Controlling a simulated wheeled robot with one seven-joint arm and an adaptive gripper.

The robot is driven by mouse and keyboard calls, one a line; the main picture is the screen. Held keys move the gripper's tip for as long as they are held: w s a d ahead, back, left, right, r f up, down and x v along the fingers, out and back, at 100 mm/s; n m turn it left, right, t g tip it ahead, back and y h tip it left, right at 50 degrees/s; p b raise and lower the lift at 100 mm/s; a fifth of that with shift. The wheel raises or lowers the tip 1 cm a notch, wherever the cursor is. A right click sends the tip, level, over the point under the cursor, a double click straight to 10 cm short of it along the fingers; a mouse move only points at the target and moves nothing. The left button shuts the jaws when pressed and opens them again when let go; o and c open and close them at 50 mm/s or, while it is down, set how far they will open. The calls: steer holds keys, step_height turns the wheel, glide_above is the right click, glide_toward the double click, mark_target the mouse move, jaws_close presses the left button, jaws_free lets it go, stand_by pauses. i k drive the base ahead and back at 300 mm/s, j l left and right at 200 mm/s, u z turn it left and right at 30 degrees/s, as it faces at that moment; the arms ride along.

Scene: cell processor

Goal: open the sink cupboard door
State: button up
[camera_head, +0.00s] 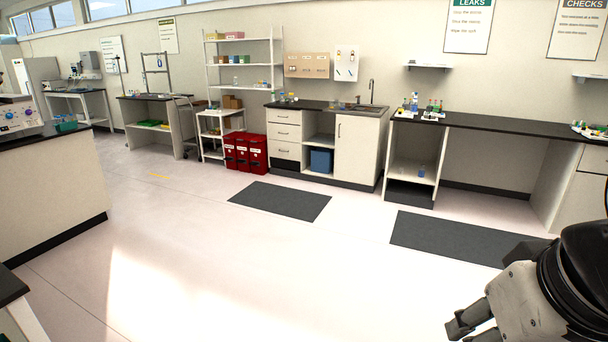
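The sink cupboard door (357,152) is a cream panel under the sink, on the right part of the sink unit against the back wall. It looks shut, with a short dark upright handle (339,130) near its upper left edge. The sink (364,107) with its grey tap (372,90) sits in the dark worktop above. My gripper (463,334) is at the bottom right, near me and far from the door. Its fingers are partly cut off by the frame's lower edge, and nothing shows between them.
Open floor (215,270) lies between me and the sink unit. Flat dark mats (280,201) lie on it. Red bins (246,152) stand left of the unit, and a blue box (321,160) sits in its open bay. A long bench (490,132) stands at right, a counter (50,190) at left.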

mark_target(356, 137)
steer(key=i, duration=6.2)
steer(key=i+l+u, duration=0.1)
steer(key=i+u, duration=0.15)
steer(key=i, duration=0.3)
steer(key=i+l+u, duration=0.2)
steer(key=i, duration=0.3)
steer(key=i+l+u, duration=0.25)
steer(key=i, duration=0.25)
steer(key=l+z, duration=0.1)
steer(key=z, duration=1.4)
